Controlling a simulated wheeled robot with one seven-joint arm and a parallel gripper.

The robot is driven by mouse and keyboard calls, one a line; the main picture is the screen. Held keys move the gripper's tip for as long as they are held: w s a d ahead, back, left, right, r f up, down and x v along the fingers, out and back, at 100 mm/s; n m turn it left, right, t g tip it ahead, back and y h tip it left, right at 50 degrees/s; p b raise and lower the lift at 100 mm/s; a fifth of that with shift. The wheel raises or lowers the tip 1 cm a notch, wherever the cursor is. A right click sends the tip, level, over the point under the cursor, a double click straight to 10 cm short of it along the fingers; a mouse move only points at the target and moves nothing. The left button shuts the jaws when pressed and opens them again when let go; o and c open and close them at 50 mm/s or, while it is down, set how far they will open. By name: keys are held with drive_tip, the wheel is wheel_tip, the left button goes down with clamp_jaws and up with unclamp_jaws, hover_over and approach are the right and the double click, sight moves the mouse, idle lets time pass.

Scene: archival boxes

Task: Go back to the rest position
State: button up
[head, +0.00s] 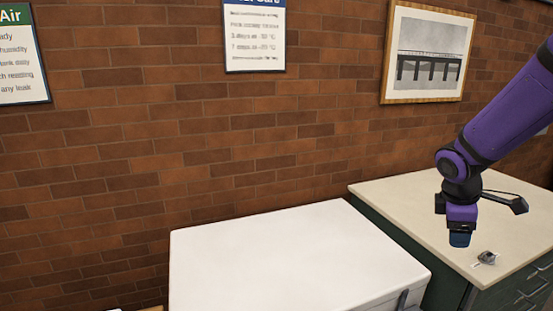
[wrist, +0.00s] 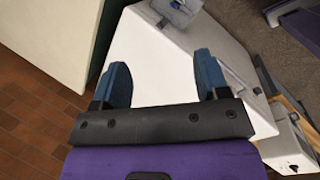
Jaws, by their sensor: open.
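My gripper (head: 460,238) hangs from my purple arm at the right of the head view, pointing down above the beige-topped cabinet (head: 400,200). In the wrist view my gripper (wrist: 162,68) has its two blue fingers spread wide apart, with nothing between them. A white surface shows beyond and below the fingers there. No object is held.
A small grey metallic object (head: 486,258) lies on the cabinet top near its front edge. A large white chest (head: 290,255) stands left of the cabinet against the brick wall.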

drive_tip(key=s+a+r+m+t+y, duration=0.1)
drive_tip(key=s+a+r+m, duration=0.4)
drive_tip(key=s, duration=0.5)
drive_tip(key=s+a+r+m+t+y, duration=0.2)
drive_tip(key=s+a+r+m, duration=0.2)
drive_tip(key=s+r+m, duration=0.3)
drive_tip(key=s+r, duration=0.3)
drive_tip(key=shift+s+a+t, duration=0.2)
drive_tip(key=shift+a+t, duration=0.2)
